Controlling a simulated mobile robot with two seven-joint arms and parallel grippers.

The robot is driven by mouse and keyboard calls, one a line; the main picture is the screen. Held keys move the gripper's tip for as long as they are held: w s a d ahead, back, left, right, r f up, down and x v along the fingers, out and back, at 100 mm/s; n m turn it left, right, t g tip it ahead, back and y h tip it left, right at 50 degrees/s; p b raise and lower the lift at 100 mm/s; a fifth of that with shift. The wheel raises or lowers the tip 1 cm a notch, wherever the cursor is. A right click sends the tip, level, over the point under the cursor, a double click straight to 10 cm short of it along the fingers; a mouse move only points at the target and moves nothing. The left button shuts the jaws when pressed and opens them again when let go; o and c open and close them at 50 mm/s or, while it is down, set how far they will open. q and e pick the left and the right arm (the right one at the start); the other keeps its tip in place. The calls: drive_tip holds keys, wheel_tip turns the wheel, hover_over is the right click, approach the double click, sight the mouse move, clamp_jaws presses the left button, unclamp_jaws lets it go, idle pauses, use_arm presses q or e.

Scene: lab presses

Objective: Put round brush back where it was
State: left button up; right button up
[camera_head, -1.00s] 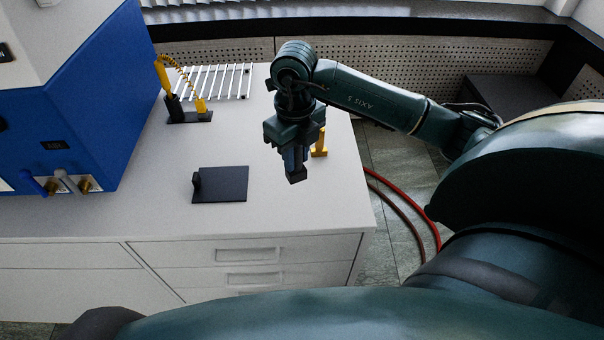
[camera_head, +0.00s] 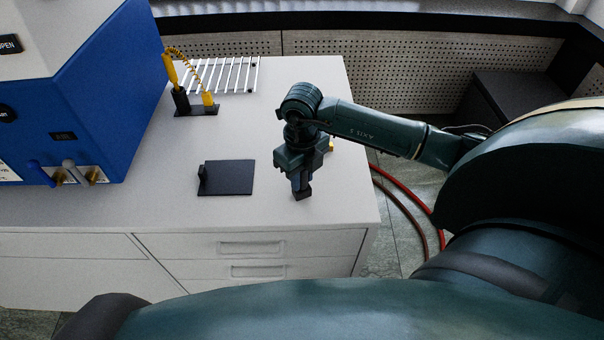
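My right gripper (camera_head: 301,192) points down over the right part of the white worktop. Its dark fingers look close together, but I cannot tell whether they are open or shut. No object shows between them. A small yellow thing (camera_head: 331,146) is mostly hidden behind this gripper; I cannot tell if it is the round brush. A black holder (camera_head: 197,109) stands at the back of the worktop, with upright yellow-and-black pieces and a yellow coil (camera_head: 184,53). A flat black plate (camera_head: 230,178) with a short post lies left of my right gripper. My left gripper is out of view.
A blue machine (camera_head: 105,95) with hose fittings stands on the left of the worktop (camera_head: 240,211). A slatted metal rack (camera_head: 228,75) lies at the back. Red hoses (camera_head: 402,190) run on the floor to the right. The worktop around the black plate is clear.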

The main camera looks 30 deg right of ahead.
drive_tip(key=o, duration=0.4)
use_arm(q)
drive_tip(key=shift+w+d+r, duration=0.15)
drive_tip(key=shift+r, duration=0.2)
use_arm(e)
drive_tip(key=shift+o, duration=0.2)
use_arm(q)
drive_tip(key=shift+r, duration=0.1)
use_arm(e)
drive_tip(key=shift+r, duration=0.1)
